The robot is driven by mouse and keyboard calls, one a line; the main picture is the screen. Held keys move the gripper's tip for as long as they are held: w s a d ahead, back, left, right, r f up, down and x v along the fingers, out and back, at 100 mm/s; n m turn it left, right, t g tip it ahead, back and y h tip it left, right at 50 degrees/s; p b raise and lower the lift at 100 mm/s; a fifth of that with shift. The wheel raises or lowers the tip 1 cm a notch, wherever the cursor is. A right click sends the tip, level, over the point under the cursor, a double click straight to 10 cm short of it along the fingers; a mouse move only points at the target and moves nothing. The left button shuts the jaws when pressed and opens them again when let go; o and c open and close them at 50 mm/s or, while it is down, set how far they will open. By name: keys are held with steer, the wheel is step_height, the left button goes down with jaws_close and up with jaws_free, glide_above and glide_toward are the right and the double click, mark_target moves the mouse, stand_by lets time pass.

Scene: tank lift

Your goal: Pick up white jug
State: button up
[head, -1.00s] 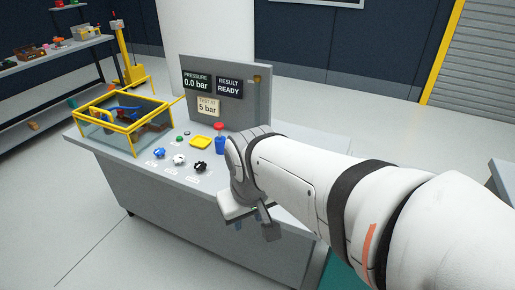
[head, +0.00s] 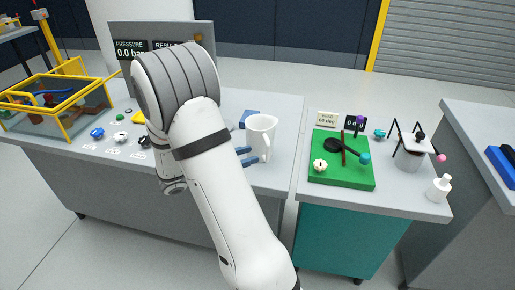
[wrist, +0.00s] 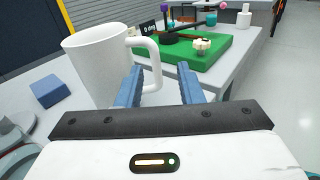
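The white jug (head: 262,132) stands upright on the grey bench (head: 285,108), near its right end. In the wrist view the jug (wrist: 95,68) is at the upper left, with its handle (wrist: 157,65) pointing right. My gripper (head: 247,155) is beside the jug in the head view, at its lower left. In the wrist view my gripper (wrist: 160,68) is open, with two blue fingers apart. The handle appears in the gap between the fingers, close to the left one; I cannot tell whether they touch. Nothing is held.
A small blue block (wrist: 48,92) lies left of the jug. A green board (head: 335,175) with small parts sits on the bench to the right, near a white bottle (head: 439,188). A yellow-framed tank (head: 60,105) and a grey display panel (head: 120,35) stand on the left.

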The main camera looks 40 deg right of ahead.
mark_target(268, 147)
steer(key=shift+w+d+f, duration=0.2)
steer(key=shift+w+f, duration=0.05)
steer(key=shift+w, duration=0.05)
steer(key=shift+d+n, duration=0.3)
steer(key=shift+d, duration=0.1)
steer(key=d, duration=0.4)
steer(key=s+d, duration=0.1)
steer(key=d, duration=0.1)
steer(key=shift+d, duration=0.35)
steer(key=shift+c, duration=0.5)
jaws_close()
